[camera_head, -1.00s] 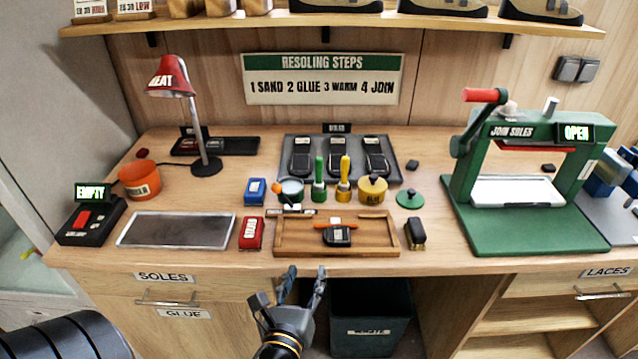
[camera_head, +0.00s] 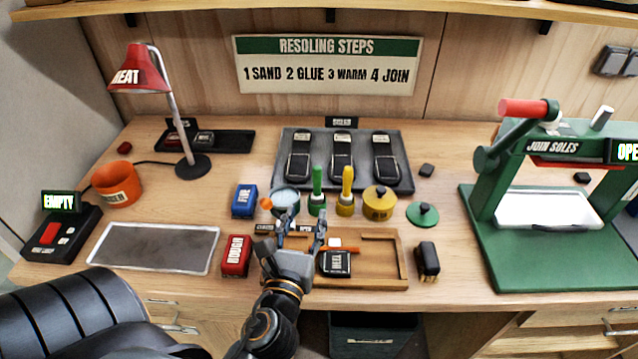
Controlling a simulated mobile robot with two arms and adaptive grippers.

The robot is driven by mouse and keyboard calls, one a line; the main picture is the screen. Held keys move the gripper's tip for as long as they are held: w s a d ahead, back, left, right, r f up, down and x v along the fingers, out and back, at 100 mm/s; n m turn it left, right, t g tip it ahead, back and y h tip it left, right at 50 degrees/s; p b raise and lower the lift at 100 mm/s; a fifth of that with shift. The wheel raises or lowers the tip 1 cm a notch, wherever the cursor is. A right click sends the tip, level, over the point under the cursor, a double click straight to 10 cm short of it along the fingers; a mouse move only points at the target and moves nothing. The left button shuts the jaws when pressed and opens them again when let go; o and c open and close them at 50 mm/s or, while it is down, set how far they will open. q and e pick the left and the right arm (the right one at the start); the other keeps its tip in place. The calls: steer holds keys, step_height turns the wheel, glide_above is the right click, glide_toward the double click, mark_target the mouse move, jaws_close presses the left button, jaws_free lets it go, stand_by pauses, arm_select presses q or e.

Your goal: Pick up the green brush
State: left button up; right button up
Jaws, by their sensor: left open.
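The green brush (camera_head: 316,190) stands upright in the middle of the bench, its handle pointing up from a green base. A yellow brush (camera_head: 346,191) stands close on its right. My left gripper (camera_head: 301,224) is open and empty, just in front of the green brush and over the back left part of the wooden tray. Its fingers point toward the back of the bench, and no contact with the brush shows. My right gripper is not in view.
A glass jar (camera_head: 286,201) stands close left of the green brush. A yellow pot (camera_head: 379,203) and green lid (camera_head: 423,214) are to the right. The wooden tray (camera_head: 397,268) holds a black sole piece. A grey sole tray (camera_head: 279,167) lies behind. The green press (camera_head: 510,250) is at right.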

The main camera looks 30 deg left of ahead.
mark_target(316, 184)
arm_select(q)
steer(key=p+x, duration=0.1)
steer(key=x, duration=0.4)
steer(key=shift+w+a+r, duration=0.15)
steer(key=shift+w+a, duration=0.05)
steer(key=shift+w, duration=0.15)
steer(key=shift+w+a, duration=0.1)
steer(key=shift+w, duration=0.15)
steer(key=shift+w+a+r+p, duration=0.1)
steer(key=shift+w+a+p, duration=0.15)
steer(key=shift+w+p, duration=0.3)
steer(key=x, duration=0.3)
steer(key=shift+w, duration=0.35)
steer(key=shift+w+a+f, duration=0.1)
steer(key=shift+w+f, duration=0.1)
steer(key=shift+f, duration=0.05)
steer(key=shift+s, duration=0.1)
steer(key=shift+c, duration=1.1)
steer(key=c, duration=0.7)
jaws_close()
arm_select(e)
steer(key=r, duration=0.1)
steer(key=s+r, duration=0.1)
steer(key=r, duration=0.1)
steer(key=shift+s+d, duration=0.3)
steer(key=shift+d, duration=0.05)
